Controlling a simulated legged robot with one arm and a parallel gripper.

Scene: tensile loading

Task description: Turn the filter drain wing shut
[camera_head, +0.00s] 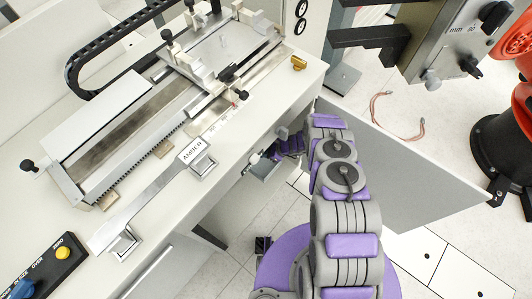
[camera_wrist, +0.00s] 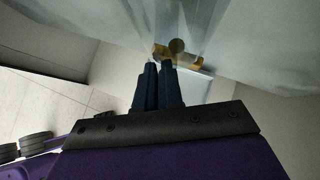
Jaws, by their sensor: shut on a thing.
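In the wrist view my gripper (camera_wrist: 158,68) has its two dark fingers close together, shut on the brass drain wing (camera_wrist: 160,50) at their tips. The fingertips partly hide the wing, so its exact angle is hard to tell. A round brass knob-like part (camera_wrist: 177,46) sits just beyond it, under a clear, see-through filter bowl (camera_wrist: 165,20). In the head view my purple and grey arm reaches under the bench edge. The filter and its drain cannot be made out in that view.
The white bench (camera_head: 235,125) carries a long machine (camera_head: 150,110), a metal wrench marked AMBER (camera_head: 155,195) and a small brass part (camera_head: 299,63). A grey panel (camera_head: 395,165) stands right of my arm. A grey tray-like part (camera_head: 265,168) juts below the bench edge.

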